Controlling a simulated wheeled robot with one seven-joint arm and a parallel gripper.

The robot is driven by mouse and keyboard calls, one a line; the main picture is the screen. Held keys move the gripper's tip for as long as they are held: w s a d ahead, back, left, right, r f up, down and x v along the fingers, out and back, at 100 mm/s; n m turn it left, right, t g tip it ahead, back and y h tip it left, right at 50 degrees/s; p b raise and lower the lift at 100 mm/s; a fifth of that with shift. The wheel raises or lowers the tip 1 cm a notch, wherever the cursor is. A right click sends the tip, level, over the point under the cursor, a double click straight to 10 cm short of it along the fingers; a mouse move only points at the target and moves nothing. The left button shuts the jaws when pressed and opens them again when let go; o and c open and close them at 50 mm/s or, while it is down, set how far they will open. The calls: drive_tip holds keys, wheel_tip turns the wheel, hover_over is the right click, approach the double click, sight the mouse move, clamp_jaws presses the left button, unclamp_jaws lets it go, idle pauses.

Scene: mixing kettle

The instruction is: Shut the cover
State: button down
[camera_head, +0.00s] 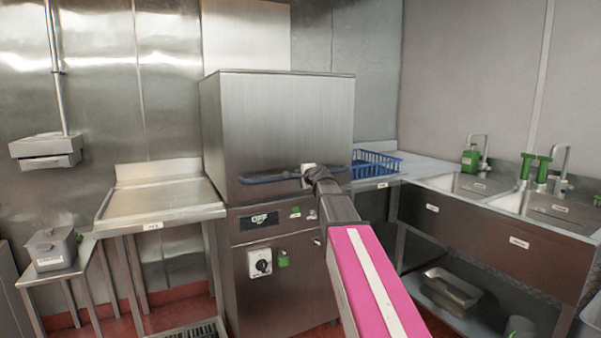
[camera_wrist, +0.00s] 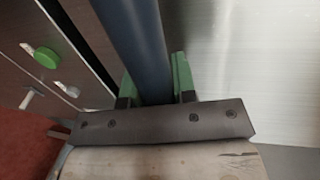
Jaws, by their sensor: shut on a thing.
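The cover is the large brushed-steel hood (camera_head: 280,125) of the boxy machine in the middle of the head view. It sits low, its lower edge close above the control panel (camera_head: 265,220). A blue bar handle (camera_head: 270,177) runs across its front; it also shows in the wrist view (camera_wrist: 138,40). My gripper (camera_head: 310,172) is at the right half of the bar. In the wrist view my gripper's green fingers (camera_wrist: 155,80) are on both sides of the bar, shut on it. My arm hides part of the machine's right side.
A steel side table (camera_head: 165,200) stands left of the machine. A blue rack (camera_head: 375,163) lies on the counter to the right, before sinks with taps (camera_head: 480,185). A grey container (camera_head: 50,250) is at far left. Red floor shows below.

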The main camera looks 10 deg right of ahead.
drive_tip(key=shift+s+f, duration=0.15)
drive_tip(key=shift+f, duration=0.15)
drive_tip(key=c, duration=0.9)
unclamp_jaws()
drive_tip(key=shift+f, duration=0.1)
drive_tip(key=v, duration=1)
drive_tip(key=shift+s+d+r, duration=0.15)
drive_tip(key=shift+s+r, duration=0.05)
drive_tip(key=shift+s, duration=0.1)
